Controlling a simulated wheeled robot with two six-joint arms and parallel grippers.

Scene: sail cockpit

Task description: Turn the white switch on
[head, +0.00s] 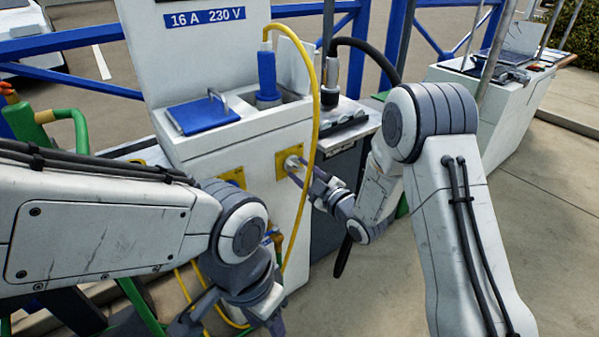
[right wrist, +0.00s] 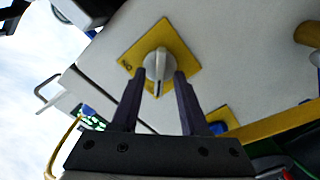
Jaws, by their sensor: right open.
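The white switch (head: 292,162) is a rotary knob on a yellow square plate (head: 281,168), on the front of the white pedestal. In the right wrist view the knob (right wrist: 158,66) has a raised grip bar that runs roughly up and down in the picture. My right gripper (head: 297,172) is open, with its two dark fingers on either side of the knob. I cannot tell whether they touch it. My left gripper (head: 235,322) is low in front of the pedestal, its fingers apart and partly cut off by the lower picture edge.
The white pedestal (head: 240,135) carries a blue plug (head: 267,75) and a blue flap (head: 203,114). A yellow cable (head: 313,90) hangs down its front close to my right gripper. A second yellow plate (head: 233,177) sits left of the switch. Open paving (head: 540,210) lies to the right.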

